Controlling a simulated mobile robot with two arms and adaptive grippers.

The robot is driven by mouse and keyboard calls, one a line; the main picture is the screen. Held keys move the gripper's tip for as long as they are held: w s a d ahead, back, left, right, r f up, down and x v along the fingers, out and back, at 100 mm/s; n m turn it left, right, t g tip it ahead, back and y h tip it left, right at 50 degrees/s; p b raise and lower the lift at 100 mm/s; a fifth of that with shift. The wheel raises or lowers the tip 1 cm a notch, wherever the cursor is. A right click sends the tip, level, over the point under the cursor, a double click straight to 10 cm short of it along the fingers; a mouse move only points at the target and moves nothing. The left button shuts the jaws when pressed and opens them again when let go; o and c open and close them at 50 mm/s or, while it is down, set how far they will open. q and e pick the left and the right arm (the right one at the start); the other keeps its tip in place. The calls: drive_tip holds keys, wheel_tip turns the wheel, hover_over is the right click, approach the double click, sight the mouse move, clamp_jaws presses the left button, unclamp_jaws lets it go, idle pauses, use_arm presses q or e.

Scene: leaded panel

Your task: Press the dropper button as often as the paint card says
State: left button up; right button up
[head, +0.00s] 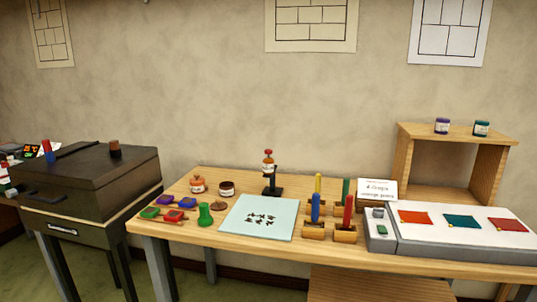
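A white card (377,187) stands upright at the table's back, right of the stand. Its large line appears to read "4 Drops"; the smaller line below may end in "paint" but is blurred. Neither of my grippers is in view.
Around the stand are jars (198,184), a pale blue sheet with dark pieces (260,218), colored sticks in wooden blocks (345,232) and a light box with colored panes (460,222). A wooden shelf (400,165) stands back right. A dark cabinet (75,170) is left.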

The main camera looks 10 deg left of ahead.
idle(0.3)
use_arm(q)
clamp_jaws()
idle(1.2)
